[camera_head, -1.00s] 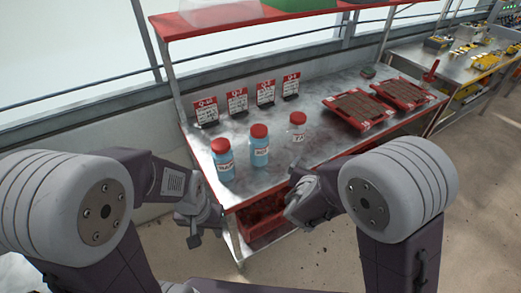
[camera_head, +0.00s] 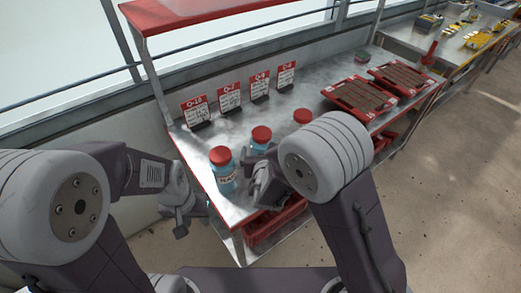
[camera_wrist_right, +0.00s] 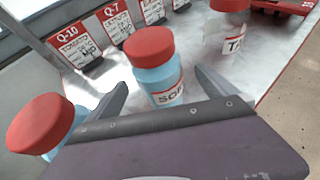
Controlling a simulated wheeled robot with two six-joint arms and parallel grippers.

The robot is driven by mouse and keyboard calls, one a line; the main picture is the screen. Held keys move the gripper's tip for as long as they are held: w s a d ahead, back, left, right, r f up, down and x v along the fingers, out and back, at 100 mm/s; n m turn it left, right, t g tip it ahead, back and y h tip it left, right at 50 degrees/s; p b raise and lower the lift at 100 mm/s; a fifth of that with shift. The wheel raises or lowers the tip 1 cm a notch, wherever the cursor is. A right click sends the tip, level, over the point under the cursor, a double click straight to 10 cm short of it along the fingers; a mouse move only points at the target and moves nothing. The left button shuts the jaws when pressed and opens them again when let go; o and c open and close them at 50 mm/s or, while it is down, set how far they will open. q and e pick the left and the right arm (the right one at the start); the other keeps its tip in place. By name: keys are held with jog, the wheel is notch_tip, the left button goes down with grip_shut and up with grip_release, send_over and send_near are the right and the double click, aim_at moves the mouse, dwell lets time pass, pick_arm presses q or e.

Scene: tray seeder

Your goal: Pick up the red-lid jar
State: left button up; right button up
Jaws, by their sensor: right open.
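Three red-lid jars stand upright in a row on the metal table. The left jar (camera_head: 223,180) is blue with a white label. The middle jar (camera_head: 261,138) is also blue; my right gripper hides its lower part. The right jar (camera_head: 302,118) shows mostly its lid behind my right arm. In the right wrist view, the middle jar (camera_wrist_right: 155,75) stands between the open fingers of my right gripper (camera_wrist_right: 165,95), with its label partly visible. The left jar (camera_wrist_right: 40,125) is outside the left finger. My left gripper (camera_head: 185,222) hangs off the table's left front edge, holding nothing visible.
Several red-topped sign cards (camera_head: 230,97) stand along the back of the table (camera_head: 205,150). Two red trays of dark soil (camera_head: 352,97) lie to the right. A red shelf (camera_head: 200,15) spans above. A red crate (camera_head: 265,230) sits below the tabletop.

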jog(key=x, duration=0.5)
jog(key=shift+a, duration=0.2)
jog(key=shift+s, duration=0.2)
jog(key=shift+c, duration=1)
jog(key=c, duration=0.5)
jog(key=shift+r, duration=0.1)
grip_shut()
